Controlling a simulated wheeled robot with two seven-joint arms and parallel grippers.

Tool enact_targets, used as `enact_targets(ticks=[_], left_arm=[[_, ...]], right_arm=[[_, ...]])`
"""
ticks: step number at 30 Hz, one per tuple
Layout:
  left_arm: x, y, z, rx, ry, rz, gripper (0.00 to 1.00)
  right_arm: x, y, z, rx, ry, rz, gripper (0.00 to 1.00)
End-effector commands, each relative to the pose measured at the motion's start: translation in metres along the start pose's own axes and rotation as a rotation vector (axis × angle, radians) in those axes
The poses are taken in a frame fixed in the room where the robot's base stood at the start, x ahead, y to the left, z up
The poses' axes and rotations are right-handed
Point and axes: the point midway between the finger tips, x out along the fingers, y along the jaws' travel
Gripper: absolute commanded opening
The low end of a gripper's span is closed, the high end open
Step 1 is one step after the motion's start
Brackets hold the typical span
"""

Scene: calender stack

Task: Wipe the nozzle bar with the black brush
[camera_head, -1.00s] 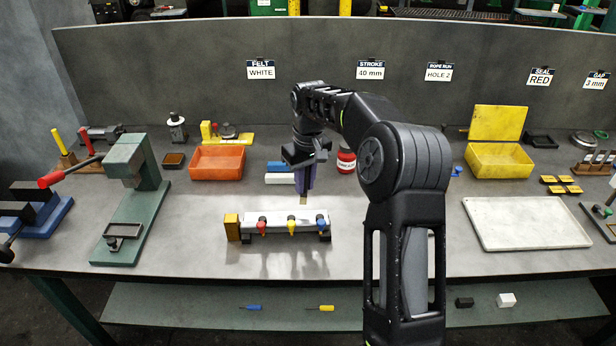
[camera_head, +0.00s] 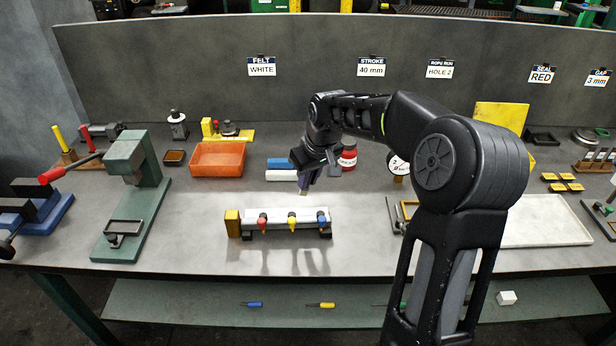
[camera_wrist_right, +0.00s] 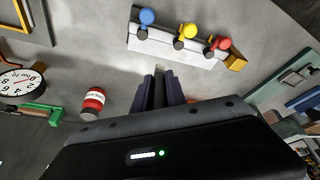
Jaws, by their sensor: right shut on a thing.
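The nozzle bar (camera_head: 277,222) is a pale bar lying on the table in the head view, with red, yellow and blue nozzles along its front. It also shows in the right wrist view (camera_wrist_right: 196,53). My right gripper (camera_head: 305,183) is just behind the bar, above the table and apart from the bar. In the right wrist view its fingers (camera_wrist_right: 159,90) are shut on a thin dark thing, most likely the black brush; a small tan tip (camera_head: 302,189) shows below them in the head view. The fingers hide most of it. My left gripper is not in view.
A yellow block (camera_head: 232,223) stands at the bar's left end. Blue and white blocks (camera_head: 281,175) and a red can (camera_head: 348,157) are behind. An orange bin (camera_head: 217,160) and a green press (camera_head: 130,200) are to the left, a white tray (camera_head: 545,222) to the right.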

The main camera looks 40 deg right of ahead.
Motion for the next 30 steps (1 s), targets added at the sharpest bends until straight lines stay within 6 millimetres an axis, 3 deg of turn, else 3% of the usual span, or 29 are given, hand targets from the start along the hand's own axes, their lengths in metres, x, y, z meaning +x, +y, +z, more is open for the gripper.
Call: enact_targets(ticks=[12, 30], left_arm=[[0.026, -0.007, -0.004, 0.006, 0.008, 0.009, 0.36], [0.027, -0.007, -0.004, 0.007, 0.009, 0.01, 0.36]], right_arm=[[0.04, -0.001, 0.015, 0.0, 0.0, -0.001, 0.0], [0.044, -0.001, 0.016, 0.0, 0.0, 0.0, 0.0]])
